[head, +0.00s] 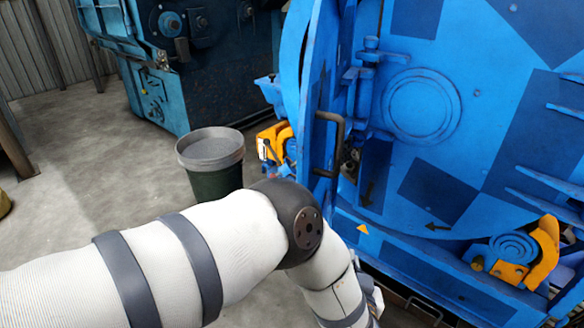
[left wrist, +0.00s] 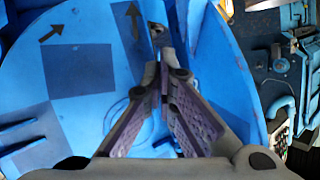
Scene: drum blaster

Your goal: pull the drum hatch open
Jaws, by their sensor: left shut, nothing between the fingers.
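The blue drum hatch (head: 415,170) fills the right of the head view, with a raised ring and dark patches on its face. A dark bent handle (head: 338,150) stands upright near its left edge. The round blue face (left wrist: 75,110) also fills much of the left wrist view. My left gripper (left wrist: 160,62) is shut and empty in front of the blue surfaces. Its fingertips meet near a small dark part that I cannot identify. In the head view the left hand is mostly hidden below my forearm, low in the picture. My right gripper is not in view.
Yellow-orange latches sit at the hatch's left (head: 272,143) and lower right (head: 540,255). A green bin (head: 212,180) with a grey rim stands on the floor left of the machine. Another blue machine (head: 190,65) stands behind. The grey floor (head: 100,165) at left is largely clear.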

